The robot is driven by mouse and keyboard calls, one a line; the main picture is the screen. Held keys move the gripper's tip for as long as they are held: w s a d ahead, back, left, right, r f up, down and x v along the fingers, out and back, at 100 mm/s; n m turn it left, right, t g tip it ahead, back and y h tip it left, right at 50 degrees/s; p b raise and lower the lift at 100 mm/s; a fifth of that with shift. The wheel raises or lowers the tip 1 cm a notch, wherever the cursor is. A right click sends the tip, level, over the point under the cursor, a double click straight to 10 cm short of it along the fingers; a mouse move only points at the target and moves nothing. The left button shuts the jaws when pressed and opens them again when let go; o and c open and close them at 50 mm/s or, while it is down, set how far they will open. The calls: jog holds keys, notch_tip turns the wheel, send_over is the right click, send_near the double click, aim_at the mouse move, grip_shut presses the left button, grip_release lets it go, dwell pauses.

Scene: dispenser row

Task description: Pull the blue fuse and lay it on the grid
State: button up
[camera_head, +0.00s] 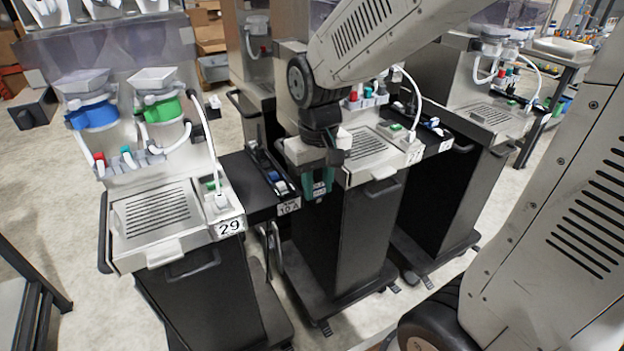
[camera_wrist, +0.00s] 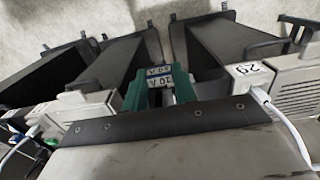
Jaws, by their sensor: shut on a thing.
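My gripper (camera_head: 319,184) has green fingers and hangs in front of the middle dispenser, right of the dark shelf. It also shows in the wrist view (camera_wrist: 160,92), shut on a small block with bluish, labelled faces, which looks like the blue fuse (camera_wrist: 158,71). The fuse is mostly hidden by the fingers in the head view. A black fuse holder (camera_head: 266,168) lies on the shelf left of my gripper, with a small blue part near its front end. Slotted grids top the left dispenser (camera_head: 155,212) and the middle dispenser (camera_head: 365,146); which one is meant is unclear.
The left dispenser bears a plate marked 29 (camera_head: 229,227) and has a white hose beside its grid. A dark shelf (camera_head: 243,176) bridges the left and middle dispensers. Another dispenser grid (camera_head: 489,114) stands at the right. Pale floor is open in front.

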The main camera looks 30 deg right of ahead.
aim_at(321, 187)
jog(key=shift+s+d, duration=0.1)
jog(key=shift+s, duration=0.25)
jog(key=shift+d, duration=0.1)
jog(key=shift+r, duration=1.15)
dwell(0.6)
jog(key=shift+r, duration=1.4)
